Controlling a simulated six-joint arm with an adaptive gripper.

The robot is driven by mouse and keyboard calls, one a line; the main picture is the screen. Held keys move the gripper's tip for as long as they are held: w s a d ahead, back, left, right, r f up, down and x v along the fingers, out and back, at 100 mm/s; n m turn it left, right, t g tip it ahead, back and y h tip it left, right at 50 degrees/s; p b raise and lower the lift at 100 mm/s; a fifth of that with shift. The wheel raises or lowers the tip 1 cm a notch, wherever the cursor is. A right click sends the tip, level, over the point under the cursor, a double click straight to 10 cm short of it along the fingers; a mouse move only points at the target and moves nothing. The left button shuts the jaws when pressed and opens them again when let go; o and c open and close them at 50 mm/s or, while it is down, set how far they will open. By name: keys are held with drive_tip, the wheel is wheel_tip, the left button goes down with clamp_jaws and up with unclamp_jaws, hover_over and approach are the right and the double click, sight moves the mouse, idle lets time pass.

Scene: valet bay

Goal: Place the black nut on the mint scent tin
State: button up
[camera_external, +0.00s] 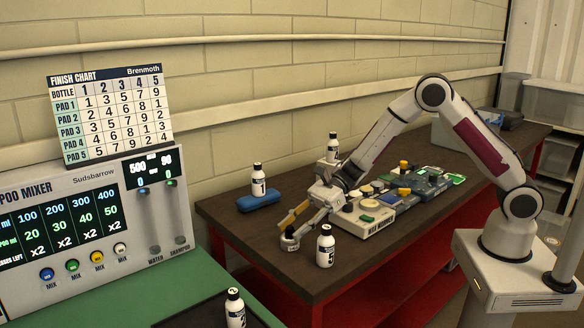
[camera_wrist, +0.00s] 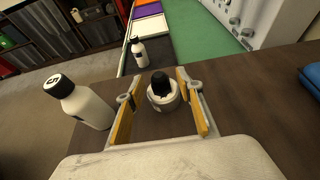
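My gripper (camera_external: 291,228) reaches down over the near left part of the dark table. In the wrist view its two yellow-padded fingers (camera_wrist: 160,104) are apart. A small whitish round container with a black top (camera_wrist: 162,88) stands between them, with a gap on each side. In the external view a small round container (camera_external: 290,242) shows just below the fingertips. I cannot make out a black nut or a mint scent tin for sure. A beige case (camera_external: 366,227) right of my gripper carries several small round and square pieces, too small to read.
A white bottle marked 5 (camera_external: 325,247) stands close beside my gripper and also in the wrist view (camera_wrist: 88,105). Bottle 1 (camera_external: 258,181) stands by a blue case (camera_external: 259,202). Another bottle (camera_external: 333,147) is behind my gripper. A shampoo mixer (camera_external: 85,232) is at left.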

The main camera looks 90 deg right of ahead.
drive_tip(key=shift+r, duration=0.15)
drive_tip(key=shift+s+d+r, duration=0.1)
drive_tip(key=shift+d, duration=0.05)
drive_tip(key=v, duration=1.1)
drive_tip(key=shift+s+d, duration=0.2)
drive_tip(key=shift+s, duration=0.1)
idle(0.5)
